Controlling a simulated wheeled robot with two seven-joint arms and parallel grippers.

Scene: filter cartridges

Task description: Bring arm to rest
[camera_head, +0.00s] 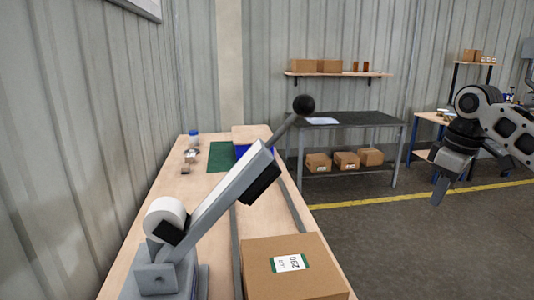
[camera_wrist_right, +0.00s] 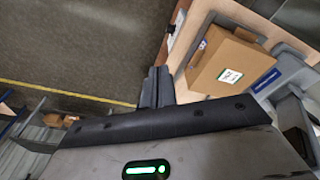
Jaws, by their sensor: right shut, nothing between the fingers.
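My right gripper (camera_head: 438,196) hangs at the right side of the head view, over the open floor and clear of the workbench. Its fingers point down. In the right wrist view its two fingers (camera_wrist_right: 156,88) are together with nothing between them. My left gripper is in neither view.
The wooden workbench (camera_head: 138,245) holds a grey lever device (camera_head: 225,192) with a black knob, a labelled cardboard box (camera_head: 290,278), a green mat (camera_head: 222,157) and small parts. The box also shows in the wrist view (camera_wrist_right: 215,62). A dark table (camera_head: 365,118) stands behind; floor between is clear.

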